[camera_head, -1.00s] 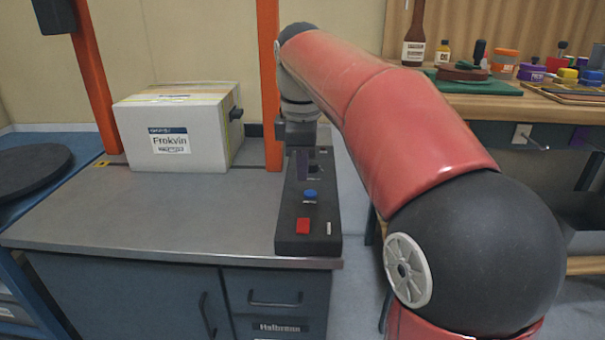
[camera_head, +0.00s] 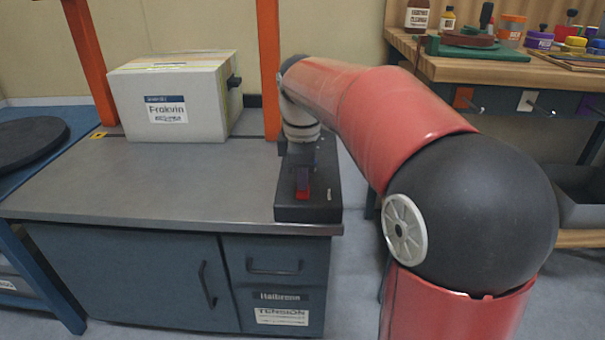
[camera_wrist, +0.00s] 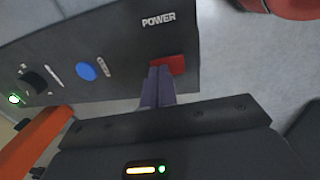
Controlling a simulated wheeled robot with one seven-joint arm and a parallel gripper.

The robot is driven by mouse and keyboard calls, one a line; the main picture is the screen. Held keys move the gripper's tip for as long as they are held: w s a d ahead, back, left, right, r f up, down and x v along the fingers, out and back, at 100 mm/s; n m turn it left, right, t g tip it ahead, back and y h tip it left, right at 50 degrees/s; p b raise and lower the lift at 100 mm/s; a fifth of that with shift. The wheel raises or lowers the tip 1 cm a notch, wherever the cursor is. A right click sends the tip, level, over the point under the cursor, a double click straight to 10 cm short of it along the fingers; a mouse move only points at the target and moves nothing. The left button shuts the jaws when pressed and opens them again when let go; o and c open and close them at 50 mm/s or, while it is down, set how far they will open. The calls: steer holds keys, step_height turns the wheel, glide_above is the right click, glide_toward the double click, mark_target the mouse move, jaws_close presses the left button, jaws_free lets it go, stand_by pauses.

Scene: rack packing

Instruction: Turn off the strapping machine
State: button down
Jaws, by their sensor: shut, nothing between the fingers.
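The strapping machine is a grey-topped cabinet (camera_head: 180,195) with an orange arch (camera_head: 268,70) and a black control panel (camera_head: 308,214) at its front right edge. A red switch (camera_head: 304,194) sits near the panel's front end. In the wrist view the red switch (camera_wrist: 176,65) lies beside the word POWER. My gripper (camera_wrist: 160,70) is shut and empty, its purple fingertips at the left part of the switch. I cannot tell whether they touch it. In the head view my gripper (camera_head: 303,178) is above the panel and hides its rear part. A green light (camera_wrist: 14,99) glows on the panel.
A white strapped box (camera_head: 190,105) stands on the machine top by the arch. A blue button (camera_wrist: 86,72) and a black knob (camera_wrist: 34,80) share the panel. A wooden workbench (camera_head: 475,70) with bottles and jars stands at the right. The machine's front top is clear.

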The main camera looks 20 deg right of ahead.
steer(key=shift+r+p, duration=0.1)
steer(key=shift+p, duration=0.5)
steer(key=shift+w+g+p, duration=0.1)
steer(key=shift+g+p, duration=0.3)
steer(key=shift+p, duration=0.4)
steer(key=shift+f, duration=0.5)
steer(key=shift+f+b, duration=0.1)
steer(key=shift+b, duration=0.2)
steer(key=shift+s+a, duration=0.2)
steer(key=shift+s, duration=0.6)
